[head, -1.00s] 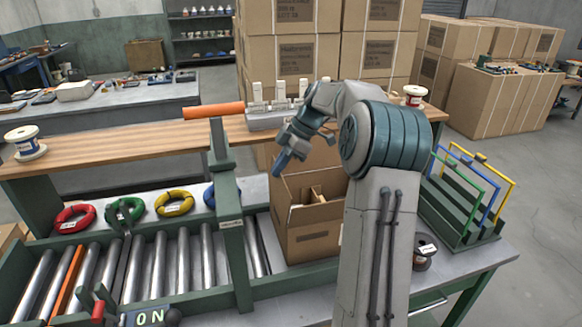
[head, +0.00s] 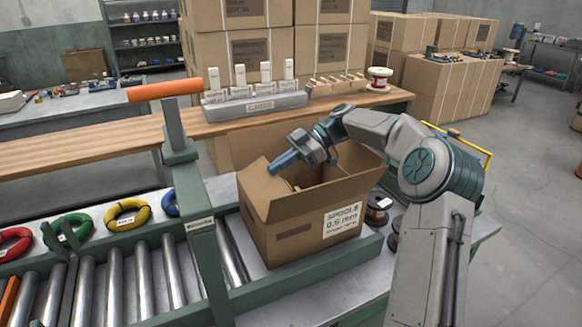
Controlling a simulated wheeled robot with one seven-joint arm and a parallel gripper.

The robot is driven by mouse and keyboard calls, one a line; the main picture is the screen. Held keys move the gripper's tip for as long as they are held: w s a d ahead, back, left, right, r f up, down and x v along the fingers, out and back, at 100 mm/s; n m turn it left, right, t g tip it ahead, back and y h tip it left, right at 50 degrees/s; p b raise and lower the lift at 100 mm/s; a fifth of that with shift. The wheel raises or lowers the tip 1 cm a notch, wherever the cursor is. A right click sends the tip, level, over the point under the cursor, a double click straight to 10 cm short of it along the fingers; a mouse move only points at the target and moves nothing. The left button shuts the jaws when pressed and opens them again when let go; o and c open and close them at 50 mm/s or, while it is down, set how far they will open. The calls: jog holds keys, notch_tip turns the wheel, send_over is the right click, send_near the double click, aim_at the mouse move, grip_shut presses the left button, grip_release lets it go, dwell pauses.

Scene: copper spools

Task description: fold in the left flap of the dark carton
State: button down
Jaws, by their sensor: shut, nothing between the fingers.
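The open brown carton (head: 295,238) stands at the end of the roller conveyor, with a white "SPOOLS 0.5 mm" label on its front. Its left flap (head: 256,188) leans inward over the left side of the opening. The right flap (head: 357,160) stands up and outward. My gripper (head: 279,164) is shut and empty, its blue fingertips pointing down and left at the flap's inner edge. I cannot tell whether they touch it. My gripper and arm hide part of the carton's inside and its far side.
A green post with an orange bar (head: 165,90) rises close left of the carton. Dark spools (head: 377,210) sit close to its right. A grey rack (head: 255,106) stands on the wooden bench behind. Coloured rings (head: 127,213) lie left, beyond the rollers.

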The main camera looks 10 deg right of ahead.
jog(key=shift+w+d+f+b, duration=0.1)
jog(key=shift+d+f+b, duration=0.25)
jog(key=shift+f+b, duration=0.2)
dwell(0.4)
